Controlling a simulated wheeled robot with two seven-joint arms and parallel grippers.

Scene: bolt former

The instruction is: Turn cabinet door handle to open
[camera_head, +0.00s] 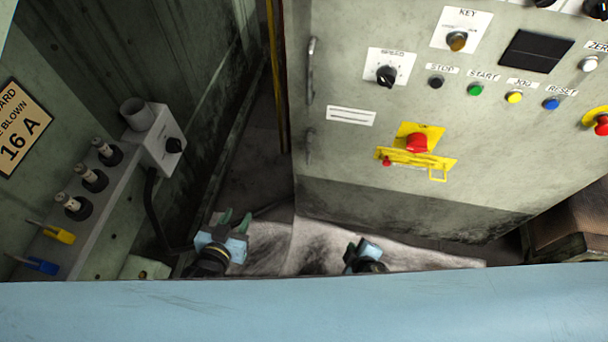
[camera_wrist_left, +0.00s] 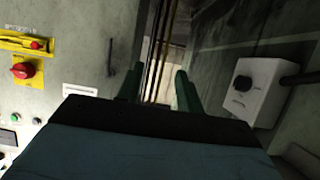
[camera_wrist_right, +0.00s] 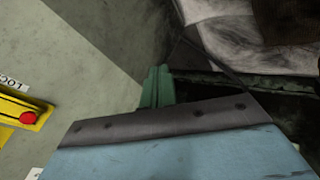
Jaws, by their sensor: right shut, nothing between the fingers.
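The grey control cabinet (camera_head: 350,150) stands in the middle and right of the head view. A slim vertical metal handle (camera_head: 312,72) is on its left edge. A thin dark vertical bar on the cabinet (camera_wrist_left: 111,55) shows in the left wrist view; I cannot tell if it is the same handle. My left gripper (camera_head: 235,221) is open and empty, low and to the left of the cabinet, apart from the handle. My right gripper (camera_head: 362,250) is shut and empty, low in front of the cabinet; its fingers are together in the right wrist view (camera_wrist_right: 157,88).
The cabinet front carries a red knob on a yellow plate (camera_head: 416,142), a black dial (camera_head: 386,75) and several buttons. A grey box with a black knob (camera_head: 165,140) and several plugs stand at the left. A dark gap lies left of the cabinet.

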